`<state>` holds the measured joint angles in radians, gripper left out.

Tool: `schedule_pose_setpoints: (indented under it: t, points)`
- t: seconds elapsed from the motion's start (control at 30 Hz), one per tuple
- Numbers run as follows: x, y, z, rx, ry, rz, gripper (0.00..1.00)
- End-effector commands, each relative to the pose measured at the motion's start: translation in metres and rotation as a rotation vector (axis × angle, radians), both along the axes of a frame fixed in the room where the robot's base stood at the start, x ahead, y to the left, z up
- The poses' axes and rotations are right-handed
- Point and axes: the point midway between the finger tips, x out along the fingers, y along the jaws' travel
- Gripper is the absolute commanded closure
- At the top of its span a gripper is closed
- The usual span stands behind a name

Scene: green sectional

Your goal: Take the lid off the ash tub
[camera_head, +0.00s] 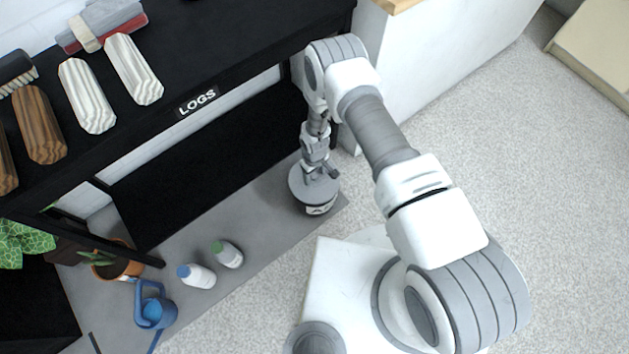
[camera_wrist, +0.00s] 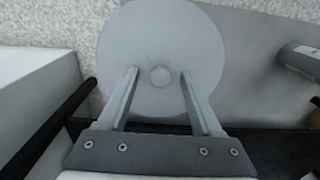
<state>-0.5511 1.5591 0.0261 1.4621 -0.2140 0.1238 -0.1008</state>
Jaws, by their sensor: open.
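The ash tub (camera_head: 321,209) is a small round grey container with a pale label, standing on the grey slab below the black shelf. Its round grey lid (camera_head: 298,186) lies on top; in the wrist view the lid (camera_wrist: 160,35) fills the upper middle, with a small round knob (camera_wrist: 160,76) at its centre. My gripper (camera_head: 322,173) is directly over the lid. In the wrist view its two fingers (camera_wrist: 158,73) are open, one on each side of the knob with a gap to both. The tub's body is hidden under the lid in the wrist view.
The black shelf (camera_head: 225,85) with a LOGS sign bears several logs and brushes, close beside my arm. A white cabinet (camera_head: 430,60) stands behind. White bottles (camera_head: 197,276), a blue watering can (camera_head: 153,310) and a potted plant (camera_head: 118,265) stand to the left. The pale floor at right is clear.

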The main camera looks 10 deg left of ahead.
Motion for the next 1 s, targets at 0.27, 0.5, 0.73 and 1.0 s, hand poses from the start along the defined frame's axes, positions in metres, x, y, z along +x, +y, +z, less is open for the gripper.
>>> schedule_pose_setpoints:
  t: [0.27,0.5,0.73,1.0]
  points:
    - [0.0004,0.0002,-0.0061,0.001,-0.001,0.0,0.34]
    - [0.0003,0.0002,-0.006,0.001,-0.001,0.0,0.77]
    - [0.0003,0.0002,-0.0059,0.001,-0.001,0.0,1.0]
    - [0.0005,0.0003,-0.0053,0.001,-0.001,-0.001,1.0]
